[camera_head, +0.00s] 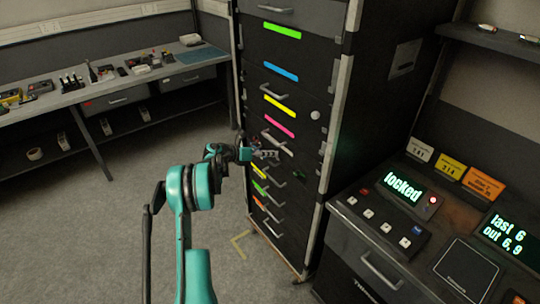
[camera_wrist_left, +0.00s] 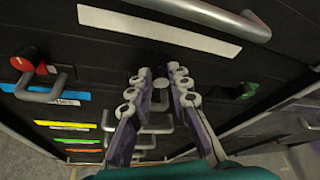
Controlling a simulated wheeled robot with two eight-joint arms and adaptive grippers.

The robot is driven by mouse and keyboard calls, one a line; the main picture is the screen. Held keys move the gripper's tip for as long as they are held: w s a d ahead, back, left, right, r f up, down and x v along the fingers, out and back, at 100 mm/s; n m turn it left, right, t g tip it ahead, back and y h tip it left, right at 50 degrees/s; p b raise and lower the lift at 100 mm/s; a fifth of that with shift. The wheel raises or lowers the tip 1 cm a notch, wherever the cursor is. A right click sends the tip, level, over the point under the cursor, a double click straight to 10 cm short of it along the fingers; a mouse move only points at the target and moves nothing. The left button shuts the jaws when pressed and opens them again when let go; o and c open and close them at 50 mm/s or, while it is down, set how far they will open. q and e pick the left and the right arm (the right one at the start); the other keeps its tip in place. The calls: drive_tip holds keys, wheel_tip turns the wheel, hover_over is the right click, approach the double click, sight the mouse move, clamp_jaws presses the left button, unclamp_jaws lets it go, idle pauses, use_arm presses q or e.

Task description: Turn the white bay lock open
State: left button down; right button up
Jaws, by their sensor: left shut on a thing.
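The black drawer cabinet (camera_head: 330,75) stands in front of me. In the left wrist view a white label strip (camera_wrist_left: 160,28) runs across one bay. Below it a small pale knob, the white bay lock (camera_wrist_left: 160,97), shows between the fingertips. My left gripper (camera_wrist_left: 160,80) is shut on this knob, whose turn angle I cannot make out. In the head view the left gripper (camera_head: 268,154) is at the cabinet front, below the pink strip (camera_head: 280,125), and hides the lock. My right gripper is not in view.
A red knob (camera_wrist_left: 24,60) and a green knob (camera_wrist_left: 246,91) flank the gripper. Bar handles stick out from the drawers. A console at right has a screen (camera_head: 402,190) reading "locked". A workbench (camera_head: 110,90) stands at left; the floor before it is open.

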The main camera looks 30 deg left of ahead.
use_arm(q)
drive_tip(key=n+h, duration=0.1)
drive_tip(key=n+b, duration=0.1)
drive_tip(key=shift+a+f+n+h, duration=0.2)
drive_tip(key=shift+f+n+h, duration=0.1)
drive_tip(key=shift+h, duration=0.1)
drive_tip(key=n+h+b, duration=0.1)
drive_tip(key=n+h, duration=0.1)
drive_tip(key=n, duration=0.1)
drive_tip(key=shift+w+a+f+n+b, duration=0.1)
drive_tip(key=shift+f+n+b, duration=0.1)
drive_tip(key=shift+n+b, duration=0.15)
drive_tip(key=shift+n+t+h, duration=0.4)
drive_tip(key=shift+n, duration=0.75)
drive_tip(key=shift+f+n+t+h+b, duration=0.15)
drive_tip(key=shift+n+t+h, duration=0.15)
drive_tip(key=shift+n, duration=0.65)
drive_tip(key=shift+f+n+t+h+b, duration=0.15)
drive_tip(key=shift+n+t, duration=0.25)
drive_tip(key=shift+n, duration=0.55)
drive_tip(key=shift+r, duration=0.1)
drive_tip(key=c, duration=1.4)
unclamp_jaws()
drive_tip(key=shift+v, duration=3.95)
